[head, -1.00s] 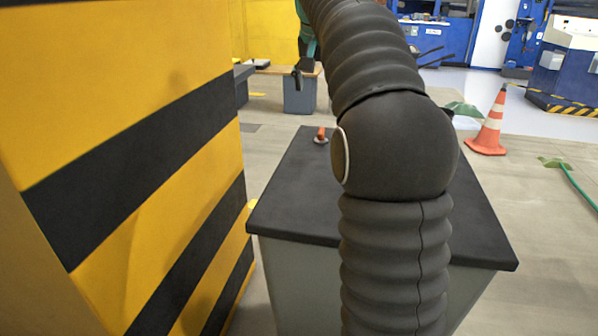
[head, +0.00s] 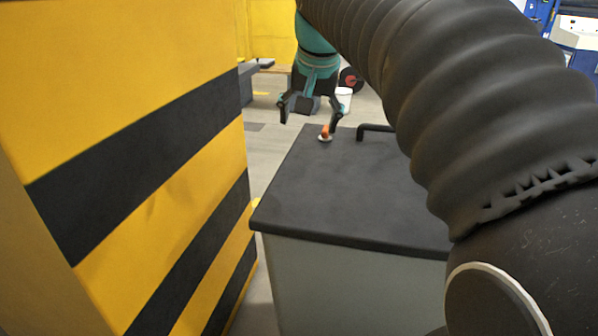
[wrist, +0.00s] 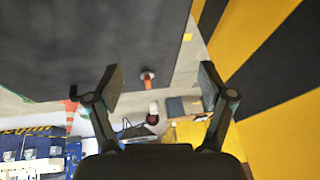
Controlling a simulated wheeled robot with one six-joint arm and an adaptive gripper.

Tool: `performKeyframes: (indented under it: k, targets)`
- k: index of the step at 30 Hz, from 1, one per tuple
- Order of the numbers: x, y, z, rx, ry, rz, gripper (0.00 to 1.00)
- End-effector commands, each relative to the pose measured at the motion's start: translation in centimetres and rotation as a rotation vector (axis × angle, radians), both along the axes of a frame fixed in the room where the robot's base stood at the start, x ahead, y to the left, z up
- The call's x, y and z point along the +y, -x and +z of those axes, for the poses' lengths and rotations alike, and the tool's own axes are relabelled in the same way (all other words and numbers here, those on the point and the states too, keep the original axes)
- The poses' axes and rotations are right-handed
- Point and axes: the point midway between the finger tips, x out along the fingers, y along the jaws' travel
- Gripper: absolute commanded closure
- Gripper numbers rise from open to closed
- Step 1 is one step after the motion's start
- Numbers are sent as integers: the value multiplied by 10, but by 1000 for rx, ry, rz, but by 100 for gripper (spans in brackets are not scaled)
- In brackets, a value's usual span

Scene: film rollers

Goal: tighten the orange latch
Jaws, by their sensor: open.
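My gripper (wrist: 160,80) also shows wide open in the wrist view. Nothing is between the fingers, and I cannot tell the exact gap to the latch.
A yellow and black striped wall (head: 130,170) stands close on the left. A black bent handle (head: 375,130) rises from the tabletop right of the latch. A white bucket (head: 343,97) stands on the floor behind. An orange cone (wrist: 70,112) shows in the wrist view.

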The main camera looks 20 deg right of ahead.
Motion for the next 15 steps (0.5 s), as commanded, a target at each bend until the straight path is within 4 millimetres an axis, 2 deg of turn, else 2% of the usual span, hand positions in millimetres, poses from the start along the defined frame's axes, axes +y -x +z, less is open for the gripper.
performKeyframes:
  k: [15]
  targets:
    - [37,70,-39,-32,-64,31,19]
